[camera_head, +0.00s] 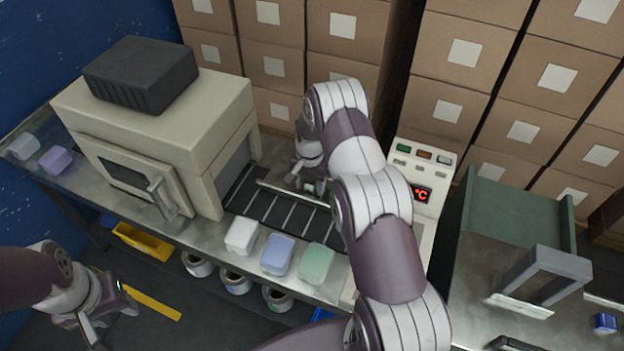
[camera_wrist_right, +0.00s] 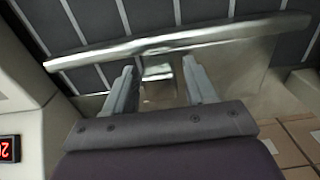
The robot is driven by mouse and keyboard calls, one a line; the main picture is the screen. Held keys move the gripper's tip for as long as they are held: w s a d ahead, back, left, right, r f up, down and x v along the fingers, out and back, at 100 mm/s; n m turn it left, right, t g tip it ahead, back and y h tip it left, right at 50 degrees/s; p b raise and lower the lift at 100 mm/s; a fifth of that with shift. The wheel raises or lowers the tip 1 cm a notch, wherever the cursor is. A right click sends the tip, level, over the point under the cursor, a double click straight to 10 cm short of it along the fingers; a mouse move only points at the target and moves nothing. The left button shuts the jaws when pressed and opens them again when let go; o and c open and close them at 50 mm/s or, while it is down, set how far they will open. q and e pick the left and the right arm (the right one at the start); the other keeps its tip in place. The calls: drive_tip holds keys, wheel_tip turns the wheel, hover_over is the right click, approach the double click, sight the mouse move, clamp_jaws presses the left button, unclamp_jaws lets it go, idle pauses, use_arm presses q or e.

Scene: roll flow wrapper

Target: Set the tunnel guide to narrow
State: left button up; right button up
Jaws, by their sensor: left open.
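The tunnel guide is a bright metal rail (camera_head: 275,187) lying across the dark slatted conveyor beside the tunnel opening. In the right wrist view the rail (camera_wrist_right: 220,34) runs across the slats, with a small metal tab (camera_wrist_right: 158,72) on its near side. My right gripper (camera_head: 308,186) is at the rail; in its wrist view the two fingers (camera_wrist_right: 160,85) are apart, one on each side of the tab, with small gaps visible. My left gripper (camera_head: 92,328) is open and empty at the lower left, away from the machine. My right arm hides part of the conveyor.
The cream tunnel housing (camera_head: 170,120) carries a dark box (camera_head: 140,75). White (camera_head: 242,235), blue (camera_head: 278,254) and green (camera_head: 316,262) packs lie along the front ledge. A control panel (camera_head: 424,185) with a red display stands right of my arm. Stacked cartons (camera_head: 270,65) stand behind.

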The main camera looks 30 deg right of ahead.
drive_tip(key=shift+s+a+r, duration=0.1)
drive_tip(key=shift+a+r, duration=0.1)
drive_tip(key=shift+d+r, duration=0.15)
drive_tip(key=shift+r, duration=0.15)
wheel_tip(320, 180, up, 12)
drive_tip(key=b, duration=0.2)
drive_tip(key=shift+b, duration=0.3)
